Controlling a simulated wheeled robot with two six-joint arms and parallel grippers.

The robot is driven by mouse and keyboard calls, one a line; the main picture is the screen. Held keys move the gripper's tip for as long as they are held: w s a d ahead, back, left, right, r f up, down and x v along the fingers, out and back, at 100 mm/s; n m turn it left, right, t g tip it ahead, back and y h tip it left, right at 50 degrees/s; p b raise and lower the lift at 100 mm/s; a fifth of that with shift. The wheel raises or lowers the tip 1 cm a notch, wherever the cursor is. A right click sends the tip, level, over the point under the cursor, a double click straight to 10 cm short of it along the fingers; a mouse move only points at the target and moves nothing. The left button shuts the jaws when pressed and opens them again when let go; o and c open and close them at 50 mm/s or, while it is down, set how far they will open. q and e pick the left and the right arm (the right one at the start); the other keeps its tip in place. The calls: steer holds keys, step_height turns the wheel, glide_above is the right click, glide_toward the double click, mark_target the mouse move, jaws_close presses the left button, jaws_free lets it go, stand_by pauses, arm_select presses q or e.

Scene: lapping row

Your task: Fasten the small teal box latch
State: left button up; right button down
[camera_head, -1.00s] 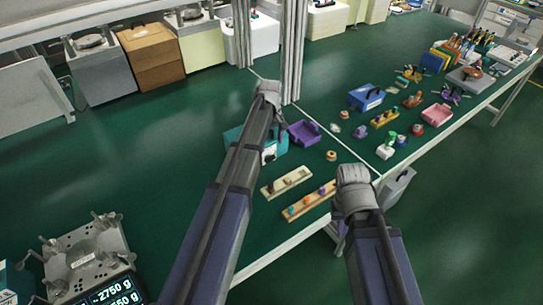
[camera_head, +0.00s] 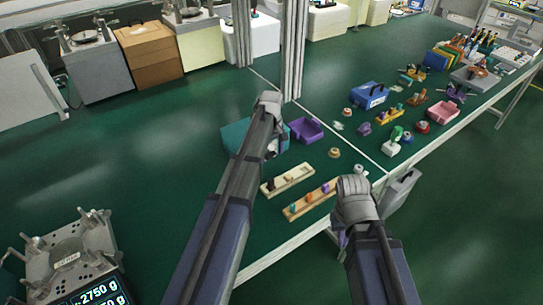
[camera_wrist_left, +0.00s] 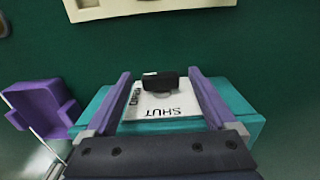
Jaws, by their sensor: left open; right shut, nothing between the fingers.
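The teal box (camera_head: 235,134) stands on the green bench, partly hidden behind my left arm in the head view.
A purple open bin (camera_head: 306,131) stands right of the teal box. A cream block (camera_head: 288,181) and a wooden strip with coloured pegs (camera_head: 310,201) lie in front. A metal post (camera_head: 294,50) rises behind.

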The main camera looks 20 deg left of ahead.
arm_select(q)
steer(key=shift+c, duration=0.2)
steer(key=shift+s, duration=0.1)
steer(key=c, duration=1.3)
